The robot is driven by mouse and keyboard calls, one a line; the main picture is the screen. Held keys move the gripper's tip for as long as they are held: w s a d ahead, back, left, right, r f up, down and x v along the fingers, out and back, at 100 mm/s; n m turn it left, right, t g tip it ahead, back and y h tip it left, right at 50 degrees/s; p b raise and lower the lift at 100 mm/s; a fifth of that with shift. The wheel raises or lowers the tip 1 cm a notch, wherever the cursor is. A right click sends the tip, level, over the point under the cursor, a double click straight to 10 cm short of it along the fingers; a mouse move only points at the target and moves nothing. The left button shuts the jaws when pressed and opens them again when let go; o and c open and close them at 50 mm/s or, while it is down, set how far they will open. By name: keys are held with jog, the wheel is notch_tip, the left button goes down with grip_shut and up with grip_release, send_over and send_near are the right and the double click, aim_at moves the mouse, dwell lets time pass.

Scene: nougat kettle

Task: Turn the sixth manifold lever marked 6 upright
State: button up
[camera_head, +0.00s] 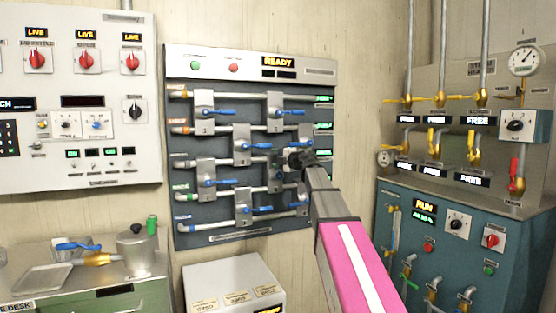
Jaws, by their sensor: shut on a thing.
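The manifold panel (240,70) hangs on the wall in the middle of the head view. It carries several blue levers on grey pipes, such as one at upper left (218,112), one at upper right (289,112) and one at the bottom (257,209). The visible blue levers lie roughly level. The number marks are too small to read, so I cannot tell which lever is 6. My gripper (296,159) is at the right middle of the panel, shut on what seems to be a manifold lever. My gripper and arm hide most of that lever and its angle.
A white control panel (75,170) with red knobs is at left. A teal machine (390,205) with yellow and red valve handles stands at right. A white box (225,275) stands below the manifold. A desk with a metal pot (135,252) is at lower left.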

dwell(0.3)
jog(key=o, duration=1.3)
jog(key=shift+s, duration=0.1)
jog(key=v, duration=1)
jog(key=shift+s+d, duration=0.15)
jog(key=shift+s, duration=0.15)
